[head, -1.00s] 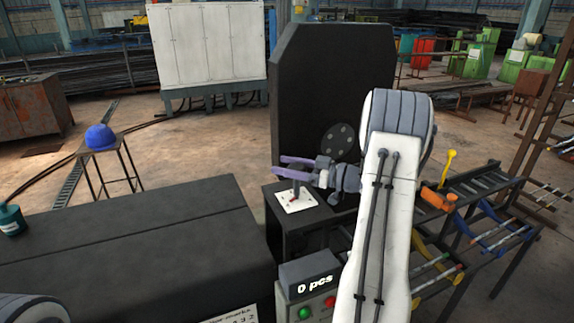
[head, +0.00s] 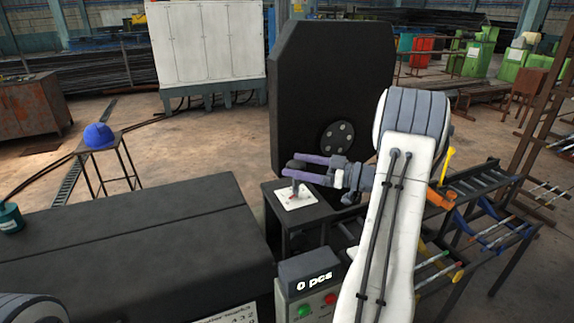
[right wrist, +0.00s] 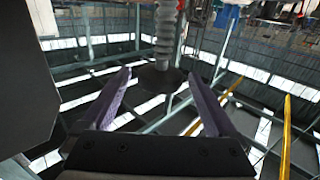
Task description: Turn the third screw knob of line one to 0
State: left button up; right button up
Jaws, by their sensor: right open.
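My right gripper (head: 290,165) is open, its two purple fingers pointing left above a white plate (head: 299,199) on a black stand. A short dark lever (head: 296,181) rises from the plate, and its top is close to the fingertips; I cannot tell if they touch. In the right wrist view the gripper (right wrist: 162,82) has its fingers well apart, with a grey ribbed column (right wrist: 166,35) ending in a dark tip beyond them. No screw knob of line one can be made out. My left gripper is not in view.
A long black block (head: 130,250) fills the lower left. A control box (head: 309,280) reading "0 pcs" stands at the front. A tall dark panel (head: 325,75) rises behind the stand. Racks with rods (head: 465,195) are at the right. A blue helmet (head: 98,135) lies on a stool.

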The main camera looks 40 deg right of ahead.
jog(key=v, duration=0.6)
jog(key=shift+s+b, duration=0.2)
jog(key=shift+b, duration=0.1)
